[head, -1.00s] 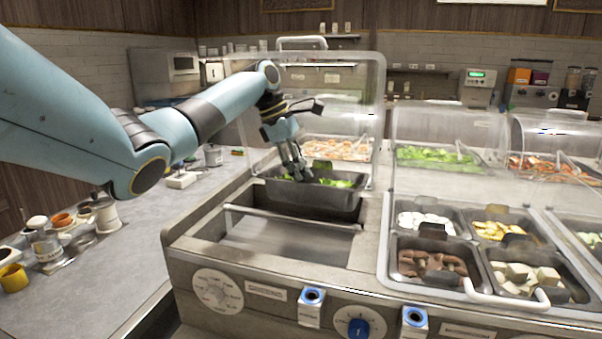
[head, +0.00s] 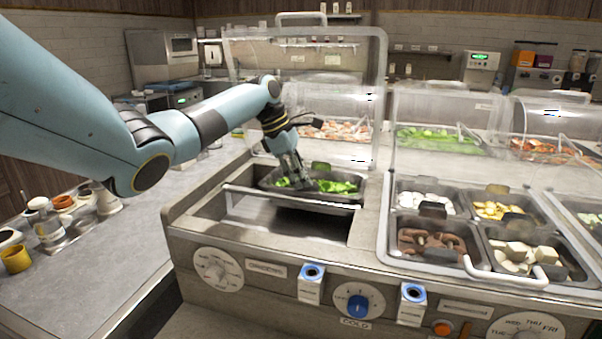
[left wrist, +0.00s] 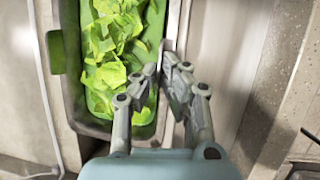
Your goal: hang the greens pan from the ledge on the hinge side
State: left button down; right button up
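The greens pan (head: 345,199) is a dark rectangular pan with leafy greens (head: 335,186). It sits at the back part of the open well (head: 235,207), behind or at a crossbar (head: 250,192); whether it rests on a ledge is hidden. My left gripper (head: 301,181) reaches down to the pan from behind. In the left wrist view its fingers (left wrist: 165,60) come together at the pan's long wall (left wrist: 158,20), one inside and one outside, seemingly pinching it. The hinge-side ledge is mostly hidden by pan and arm. My right gripper is out of view.
A clear lid (head: 378,90) stands raised behind the well. The well's front part is empty. The left counter (head: 75,285) holds small jars and a yellow cup (head: 15,259).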

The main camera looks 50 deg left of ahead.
pick_arm(q)
jog(key=shift+a+f, duration=0.1)
jog(key=shift+f, duration=0.05)
dwell(0.4)
jog(key=shift+a+f, duration=0.1)
jog(key=shift+f, duration=0.25)
dwell(0.3)
jog(key=c, duration=1.4)
grip_release()
jog(key=shift+a, duration=0.15)
jog(key=shift+r, duration=0.15)
jog(key=v, duration=1.1)
jog(key=shift+s+r, duration=0.15)
jog(key=shift+r, duration=0.1)
jog(key=shift+a, duration=0.1)
